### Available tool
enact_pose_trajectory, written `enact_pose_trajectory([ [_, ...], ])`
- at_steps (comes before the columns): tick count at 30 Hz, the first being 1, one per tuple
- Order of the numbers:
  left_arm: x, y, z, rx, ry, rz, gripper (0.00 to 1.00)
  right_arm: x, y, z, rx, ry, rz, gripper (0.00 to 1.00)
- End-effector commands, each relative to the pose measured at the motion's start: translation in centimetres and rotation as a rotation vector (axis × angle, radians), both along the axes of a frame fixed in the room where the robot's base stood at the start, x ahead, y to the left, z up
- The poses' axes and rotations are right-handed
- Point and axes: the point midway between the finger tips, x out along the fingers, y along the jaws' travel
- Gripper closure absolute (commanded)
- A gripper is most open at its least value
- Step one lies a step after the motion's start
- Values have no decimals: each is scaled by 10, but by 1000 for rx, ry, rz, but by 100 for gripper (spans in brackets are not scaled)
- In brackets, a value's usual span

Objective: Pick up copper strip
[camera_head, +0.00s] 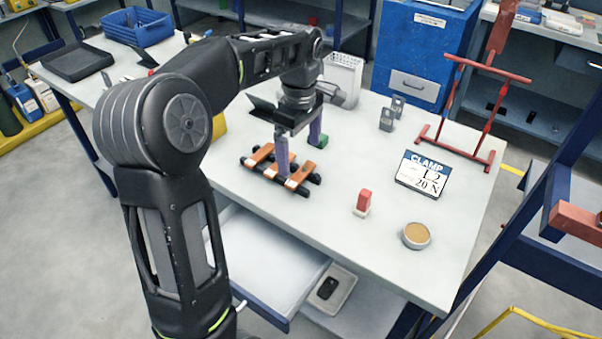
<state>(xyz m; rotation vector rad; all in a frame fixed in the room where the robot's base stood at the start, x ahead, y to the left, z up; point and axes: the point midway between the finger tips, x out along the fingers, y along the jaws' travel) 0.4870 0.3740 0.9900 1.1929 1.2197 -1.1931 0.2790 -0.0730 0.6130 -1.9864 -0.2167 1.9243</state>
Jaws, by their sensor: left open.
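Two orange-brown copper strips lie on a low black rack (300,191) in the middle of the table: one at the left (258,156) and one at the right (304,176), each with pale bands. My left gripper (299,160) points down over the rack with its two purple fingers apart. One finger is in front of the strips and hides part of them; the other is toward the back right, beside a small green block (319,141). I cannot tell whether a finger touches a strip. My right gripper is not in view.
On the table are a red-and-white block (363,202), a round dish (416,236), a "CLAMP" sign (423,174), small grey blocks (387,120) and a red stand (456,151). A white perforated box (343,78) stands behind the gripper. An open drawer (265,265) is below the front edge.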

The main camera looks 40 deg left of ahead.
Motion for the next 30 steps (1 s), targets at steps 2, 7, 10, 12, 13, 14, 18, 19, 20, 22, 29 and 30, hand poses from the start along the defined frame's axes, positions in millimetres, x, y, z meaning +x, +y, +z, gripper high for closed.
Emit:
enact_pose_trajectory([
  [2,-1,0,-5,0,2,0,0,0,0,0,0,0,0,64],
  [7,0,0,-5,0,0,0,0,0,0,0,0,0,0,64],
  [10,0,0,-6,0,0,0,0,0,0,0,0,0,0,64],
  [12,0,0,-8,0,1,0,0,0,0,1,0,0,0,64],
  [13,0,0,-11,0,2,0,0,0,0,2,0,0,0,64],
  [14,0,1,-13,0,3,0,0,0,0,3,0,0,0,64],
  [18,1,2,-33,0,5,1,0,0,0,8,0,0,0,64],
  [19,2,2,-38,-1,5,0,0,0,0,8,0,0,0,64],
  [20,2,2,-43,0,4,0,0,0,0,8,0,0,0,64],
  [22,2,2,-51,0,2,0,0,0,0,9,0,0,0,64],
  [29,3,2,-57,0,0,0,0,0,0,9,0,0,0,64],
  [30,3,2,-57,0,0,0,0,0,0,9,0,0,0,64],
])
